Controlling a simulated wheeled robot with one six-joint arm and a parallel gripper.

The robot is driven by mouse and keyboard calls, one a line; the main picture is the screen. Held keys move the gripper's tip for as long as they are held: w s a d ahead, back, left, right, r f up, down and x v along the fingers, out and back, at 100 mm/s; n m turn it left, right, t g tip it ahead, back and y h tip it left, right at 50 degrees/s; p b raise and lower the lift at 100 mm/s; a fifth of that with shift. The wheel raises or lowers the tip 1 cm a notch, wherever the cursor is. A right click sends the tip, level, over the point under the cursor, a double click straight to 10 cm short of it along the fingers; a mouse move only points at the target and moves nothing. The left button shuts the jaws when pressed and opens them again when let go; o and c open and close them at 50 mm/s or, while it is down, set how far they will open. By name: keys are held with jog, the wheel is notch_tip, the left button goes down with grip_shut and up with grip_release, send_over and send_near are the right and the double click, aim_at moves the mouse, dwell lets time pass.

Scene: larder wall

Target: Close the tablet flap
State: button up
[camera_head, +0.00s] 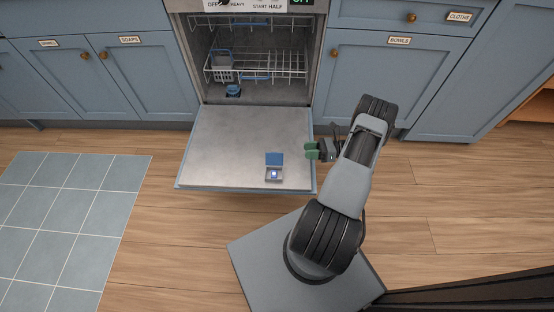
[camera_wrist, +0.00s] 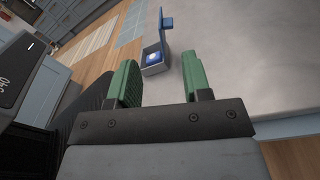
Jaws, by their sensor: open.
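The tablet flap (camera_head: 274,158) is a small blue lid standing up at the back of a small grey tablet box (camera_head: 274,178) on the lowered dishwasher door. In the wrist view the flap (camera_wrist: 161,22) stands raised above the box (camera_wrist: 154,70). A blue and white tablet (camera_wrist: 153,58) lies in the box. My gripper (camera_head: 312,150) has green fingers and is to the right of the flap, near the door's right edge. In the wrist view my gripper (camera_wrist: 160,85) is open, its fingers apart with nothing between them, and the box lies beyond the fingertips.
The open dishwasher door (camera_head: 225,145) is bare around the box. Inside are an upper rack (camera_head: 235,22), a lower rack (camera_head: 275,65) and a grey cutlery basket (camera_head: 222,68). Blue cabinets flank the dishwasher. Wooden floor (camera_head: 430,190) and a tiled patch (camera_head: 60,220) lie in front.

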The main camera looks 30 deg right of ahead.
aim_at(277, 153)
jog(key=shift+s+d+f+m+t, duration=0.1)
jog(key=shift+f+m+t, duration=0.1)
jog(key=shift+f, duration=0.25)
jog(key=shift+s+d+f+m+t, duration=0.1)
jog(key=shift+f+m+t, duration=0.1)
jog(key=shift+f, duration=0.25)
jog(key=shift+a+f, duration=0.15)
jog(key=shift+f, duration=0.1)
jog(key=b+x, duration=0.2)
jog(key=x, duration=1.1)
jog(key=shift+w+a+r, duration=0.1)
jog(key=shift+w+r, duration=0.05)
jog(key=shift+w, duration=0.05)
jog(key=shift+t, duration=0.3)
grip_shut()
